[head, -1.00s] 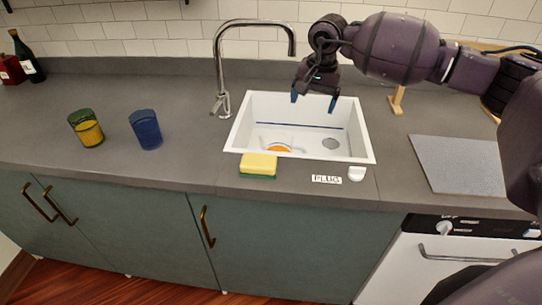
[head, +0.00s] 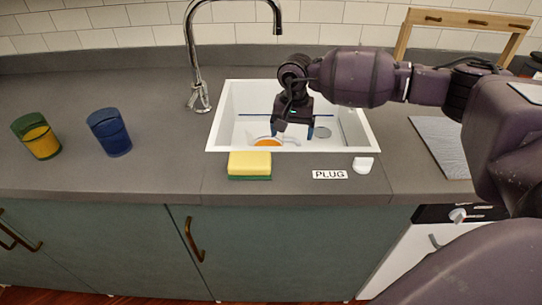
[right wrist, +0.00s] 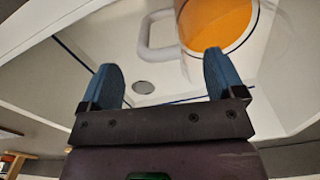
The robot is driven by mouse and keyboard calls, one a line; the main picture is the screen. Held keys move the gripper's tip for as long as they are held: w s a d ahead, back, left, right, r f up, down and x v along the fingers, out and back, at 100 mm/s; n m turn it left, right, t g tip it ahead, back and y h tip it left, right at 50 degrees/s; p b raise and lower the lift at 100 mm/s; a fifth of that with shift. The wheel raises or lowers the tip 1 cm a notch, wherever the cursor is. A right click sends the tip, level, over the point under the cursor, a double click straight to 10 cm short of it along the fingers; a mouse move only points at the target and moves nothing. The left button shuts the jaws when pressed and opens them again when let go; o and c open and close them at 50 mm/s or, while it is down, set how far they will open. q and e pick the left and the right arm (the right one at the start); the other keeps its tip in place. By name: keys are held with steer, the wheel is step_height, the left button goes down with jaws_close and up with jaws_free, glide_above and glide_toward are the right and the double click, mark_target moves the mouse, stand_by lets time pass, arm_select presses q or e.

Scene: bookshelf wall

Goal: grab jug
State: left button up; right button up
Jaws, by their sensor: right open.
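The jug (head: 268,142) is in the white sink (head: 222,128), partly hidden in the head view by my gripper and the sink's front rim. It is white with an orange round inside, which shows large in the right wrist view (right wrist: 218,25); its pale loop handle (right wrist: 146,42) points left there. My right gripper (head: 292,131) points down over the sink, just right of the jug. Its blue fingers are apart with nothing between them, and in the wrist view they (right wrist: 162,68) are near the handle, not around it. My left gripper is not in view.
A yellow-green sponge (head: 250,164), a PLUG label (head: 330,174) and a white knob (head: 363,165) lie along the sink's front. The tap (head: 196,60) stands behind left. A blue cup (head: 109,133) and a green-yellow cup (head: 38,138) stand left on open counter.

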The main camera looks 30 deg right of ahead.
mark_target(291, 141)
step_height(291, 141, down, 5)
steer(key=shift+f, duration=0.1)
jaws_close()
stand_by(0.7)
